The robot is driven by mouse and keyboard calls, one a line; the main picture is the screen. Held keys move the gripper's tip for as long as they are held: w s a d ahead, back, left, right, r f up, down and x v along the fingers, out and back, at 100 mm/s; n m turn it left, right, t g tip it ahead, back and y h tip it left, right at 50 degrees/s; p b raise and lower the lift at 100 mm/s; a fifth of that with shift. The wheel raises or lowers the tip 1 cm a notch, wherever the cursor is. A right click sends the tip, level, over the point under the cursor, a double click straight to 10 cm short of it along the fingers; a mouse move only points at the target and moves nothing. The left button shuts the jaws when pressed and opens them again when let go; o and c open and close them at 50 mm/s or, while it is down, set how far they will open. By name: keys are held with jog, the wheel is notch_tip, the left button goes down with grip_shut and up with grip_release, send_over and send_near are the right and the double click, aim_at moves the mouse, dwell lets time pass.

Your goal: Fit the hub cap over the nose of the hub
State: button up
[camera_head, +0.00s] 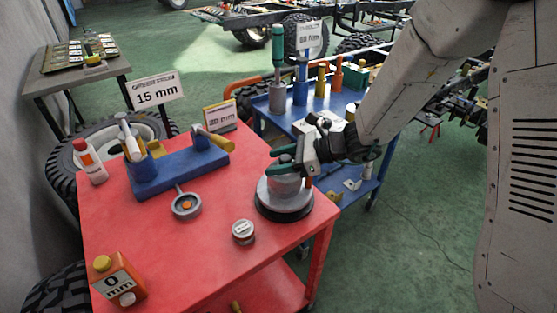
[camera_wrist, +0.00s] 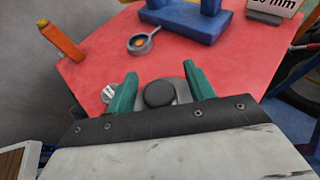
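The hub (camera_head: 284,190) is a grey stepped cylinder on a wide dark disc at the right edge of the red table. Its top shows as a dark round end (camera_wrist: 160,93) in the wrist view; I cannot tell whether this is the bare nose or a cap. My gripper (camera_head: 284,161) is at the hub's top, its green fingers on either side. In the wrist view, the fingers (camera_wrist: 160,88) are apart, with a gap beside the dark end. A small round grey piece with a pale label (camera_head: 243,232), possibly the hub cap, lies in front of the hub; it also shows in the wrist view (camera_wrist: 108,93).
A blue tool holder (camera_head: 180,174) and a grey ring with a handle (camera_head: 186,205) are left of the hub. An orange box (camera_head: 118,282), a white bottle (camera_head: 90,162) and signs stand on the table (camera_head: 190,260). A blue cart (camera_head: 300,118) stands behind.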

jog(key=v, duration=0.7)
jog(key=shift+d, duration=0.35)
jog(key=shift+r, duration=0.1)
jog(key=s+d+r+n+g+h, duration=0.1)
jog(key=s+d+n+g+h, duration=0.15)
jog(key=s+n, duration=0.4)
jog(key=s+d+r+n+g+h, duration=0.1)
jog(key=s+d+n+g+h, duration=0.15)
jog(key=s+n, duration=0.35)
jog(key=s+d+r+n+t+h, duration=0.4)
jog(key=s+d+r+n+h, duration=0.3)
jog(key=s+d+r, duration=0.3)
jog(key=s+d+h, duration=0.1)
jog(key=s+d, duration=0.2)
jog(key=s, duration=0.1)
jog(key=shift+r, duration=0.35)
